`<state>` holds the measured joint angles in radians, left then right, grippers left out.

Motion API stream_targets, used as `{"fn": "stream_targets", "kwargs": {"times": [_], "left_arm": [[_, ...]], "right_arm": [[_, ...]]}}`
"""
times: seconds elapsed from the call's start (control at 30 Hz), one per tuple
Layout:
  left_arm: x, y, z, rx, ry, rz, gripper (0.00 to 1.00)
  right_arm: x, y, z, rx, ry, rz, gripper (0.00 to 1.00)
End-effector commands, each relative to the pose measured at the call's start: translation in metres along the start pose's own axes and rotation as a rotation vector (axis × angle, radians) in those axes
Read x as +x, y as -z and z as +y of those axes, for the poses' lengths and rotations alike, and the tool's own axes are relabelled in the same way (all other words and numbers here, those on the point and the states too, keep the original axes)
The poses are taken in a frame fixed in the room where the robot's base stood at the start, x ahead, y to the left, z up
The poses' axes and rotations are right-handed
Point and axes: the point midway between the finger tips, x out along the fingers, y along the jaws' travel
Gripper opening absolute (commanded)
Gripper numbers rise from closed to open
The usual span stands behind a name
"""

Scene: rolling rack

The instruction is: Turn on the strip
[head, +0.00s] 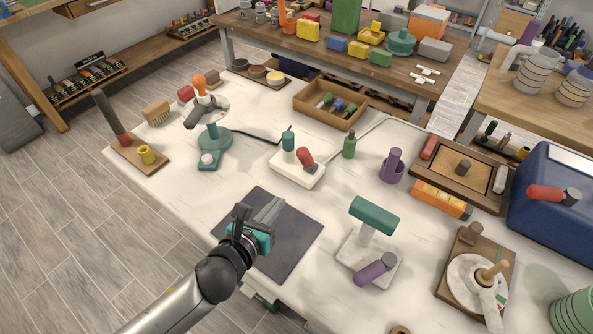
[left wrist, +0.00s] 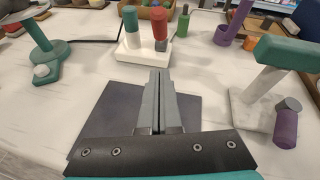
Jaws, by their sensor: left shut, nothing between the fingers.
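The strip (head: 297,170) is a white block near the middle of the white table. A green upright piece (head: 288,140) and a red tilted piece (head: 305,157) stand on it. In the left wrist view the strip (left wrist: 143,54) is ahead of the fingers, with its green piece (left wrist: 131,26) and red piece (left wrist: 161,24). My left gripper (head: 272,208) is shut and empty above a dark mat (head: 295,235), in front of the strip and apart from it. The shut fingers show in the left wrist view (left wrist: 160,78). My right gripper is not in view.
A teal-based stand (head: 214,150) is left of the strip, its dark cord reaching toward it. A green bottle (head: 349,145), purple holder (head: 391,168) and teal-topped stand (head: 374,215) are to the right. A wooden tray (head: 310,111) lies behind. The mat's visible part is bare.

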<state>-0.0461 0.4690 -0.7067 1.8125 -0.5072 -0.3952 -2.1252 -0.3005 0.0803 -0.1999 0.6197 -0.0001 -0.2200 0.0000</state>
Motion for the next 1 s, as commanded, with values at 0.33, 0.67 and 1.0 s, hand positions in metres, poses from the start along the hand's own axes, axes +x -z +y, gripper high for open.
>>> {"fn": "stream_targets", "kwargs": {"times": [0.33,0.67,1.0], "left_arm": [[0.063,0.0,0.0,-0.002,0.0,-0.003,0.0],[0.104,-0.019,-0.001,-0.001,0.0,-0.003,0.0],[0.115,-0.029,-0.001,0.0,0.001,0.0,0.0]], "right_arm": [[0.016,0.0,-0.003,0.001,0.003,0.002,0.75],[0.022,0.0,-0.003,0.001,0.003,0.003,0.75],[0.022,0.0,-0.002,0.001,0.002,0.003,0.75]]}}
